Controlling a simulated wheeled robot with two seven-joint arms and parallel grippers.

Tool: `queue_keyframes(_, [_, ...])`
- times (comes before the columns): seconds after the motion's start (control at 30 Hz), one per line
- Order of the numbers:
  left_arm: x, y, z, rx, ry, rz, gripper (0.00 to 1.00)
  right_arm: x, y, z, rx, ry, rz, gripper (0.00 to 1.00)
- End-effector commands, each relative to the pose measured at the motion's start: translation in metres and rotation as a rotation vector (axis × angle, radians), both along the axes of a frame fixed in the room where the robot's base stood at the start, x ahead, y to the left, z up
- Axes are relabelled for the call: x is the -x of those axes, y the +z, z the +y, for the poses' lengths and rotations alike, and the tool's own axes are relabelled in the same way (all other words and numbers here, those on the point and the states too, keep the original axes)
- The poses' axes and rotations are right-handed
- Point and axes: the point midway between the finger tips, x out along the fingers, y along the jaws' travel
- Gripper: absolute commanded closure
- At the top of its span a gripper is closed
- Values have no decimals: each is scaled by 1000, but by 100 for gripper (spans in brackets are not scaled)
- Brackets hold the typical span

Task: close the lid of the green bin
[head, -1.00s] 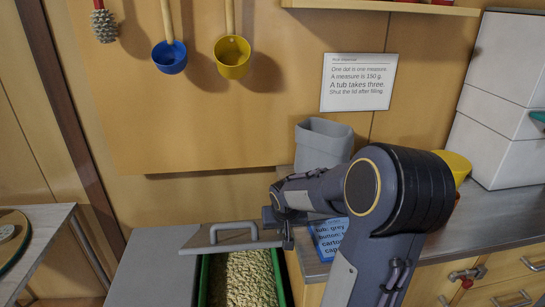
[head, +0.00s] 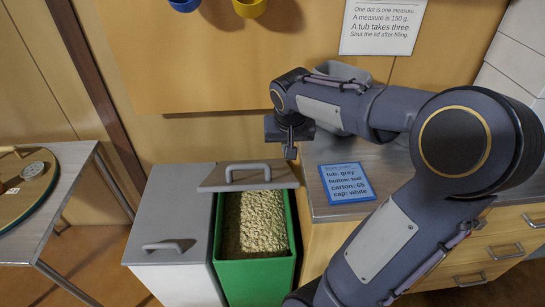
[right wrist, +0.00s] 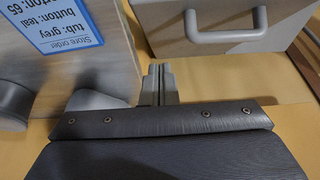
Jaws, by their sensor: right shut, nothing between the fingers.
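The green bin (head: 254,272) stands at the lower middle of the head view, full of pale grain-like pellets (head: 255,222). Its grey lid (head: 208,184) with a bar handle (head: 247,168) sits at the bin's far end and leaves most of the opening uncovered. The lid and handle also show at the top of the right wrist view (right wrist: 270,35). My right gripper (head: 290,153) is shut and empty, just beyond the lid's right corner and apart from the handle. Its fingers (right wrist: 159,78) point towards the gap left of the lid in the wrist view. My left gripper is not in view.
A grey-lidded bin (head: 165,263) stands against the green bin's left. A counter (head: 390,165) with a blue order card (head: 346,182) is close on the right. A grey tub is partly hidden behind my arm. A wooden wall stands behind.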

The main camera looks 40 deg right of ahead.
Motion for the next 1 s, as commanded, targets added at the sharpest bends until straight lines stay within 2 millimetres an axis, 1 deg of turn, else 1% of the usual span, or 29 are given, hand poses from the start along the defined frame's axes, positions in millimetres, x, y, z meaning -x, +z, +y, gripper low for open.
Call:
queue_keyframes(0.03, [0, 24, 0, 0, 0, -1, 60, -19, 23, 13, -29, 4, 43, 100])
queue_keyframes(0.1, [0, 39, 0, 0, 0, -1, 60, -40, 37, 35, -81, 3, 104, 100])
queue_keyframes(0.2, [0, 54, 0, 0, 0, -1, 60, -63, 50, 65, -155, 4, 181, 100])
queue_keyframes(0.23, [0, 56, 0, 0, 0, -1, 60, -67, 52, 73, -173, 6, 199, 100])
queue_keyframes(0.3, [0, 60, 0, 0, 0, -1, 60, -74, 55, 85, -206, 5, 231, 100])
queue_keyframes(0.37, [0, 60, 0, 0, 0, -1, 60, -76, 53, 90, -220, 7, 245, 100])
queue_keyframes(0.47, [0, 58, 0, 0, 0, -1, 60, -76, 43, 92, -224, 6, 251, 100])
queue_keyframes(0.57, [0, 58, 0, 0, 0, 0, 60, -76, 27, 91, -224, 5, 251, 100])
queue_keyframes(0.9, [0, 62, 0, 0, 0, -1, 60, -77, -45, 90, -223, 7, 251, 100])
queue_keyframes(0.93, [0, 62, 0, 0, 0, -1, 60, -77, -50, 90, -224, 7, 251, 100])
queue_keyframes(1.0, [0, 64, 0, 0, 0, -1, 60, -71, -58, 96, -223, 8, 250, 100])
